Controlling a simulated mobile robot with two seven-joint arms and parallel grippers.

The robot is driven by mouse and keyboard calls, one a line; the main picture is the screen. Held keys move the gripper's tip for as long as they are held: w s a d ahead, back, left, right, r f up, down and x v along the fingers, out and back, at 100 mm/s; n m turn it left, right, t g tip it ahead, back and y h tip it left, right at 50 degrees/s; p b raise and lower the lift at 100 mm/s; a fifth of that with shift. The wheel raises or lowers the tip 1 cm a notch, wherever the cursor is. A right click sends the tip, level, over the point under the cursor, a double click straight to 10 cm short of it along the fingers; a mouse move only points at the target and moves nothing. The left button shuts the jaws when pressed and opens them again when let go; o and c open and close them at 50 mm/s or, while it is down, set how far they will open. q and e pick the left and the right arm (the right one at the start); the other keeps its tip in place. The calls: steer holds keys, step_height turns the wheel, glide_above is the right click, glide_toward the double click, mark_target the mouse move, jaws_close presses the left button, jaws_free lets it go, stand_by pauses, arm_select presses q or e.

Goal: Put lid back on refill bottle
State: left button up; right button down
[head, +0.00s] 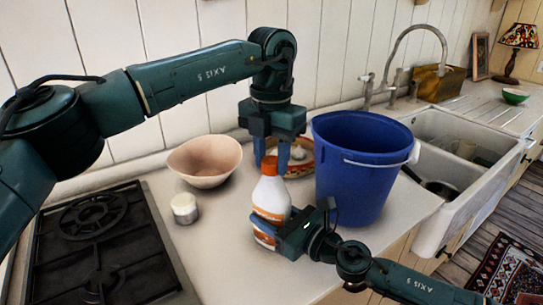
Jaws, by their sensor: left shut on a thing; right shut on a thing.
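The refill bottle (271,195) is white with orange label areas and stands upright on the counter. The orange lid (270,166) is at the top of the bottle's neck; I cannot tell whether it is seated or just resting there. My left gripper (271,162) points down from above, its blue fingers on either side of the lid, shut on it. My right gripper (268,228) comes in from the lower right and is shut on the lower part of the bottle, hiding some of its label.
A large blue bucket (358,170) stands close on the right. A patterned dish (300,169) is behind the bottle. A pinkish bowl (205,165) and small white jar (184,208) are on the left, beside the black hob (95,245). The sink (458,135) is at right.

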arm_select(q)
steer(key=shift+c, duration=0.8)
steer(key=o, duration=1.1)
steer(key=shift+o, duration=0.2)
step_height(320, 180, up, 12)
arm_select(e)
steer(key=c, duration=0.6)
jaws_free()
steer(key=shift+o, duration=0.2)
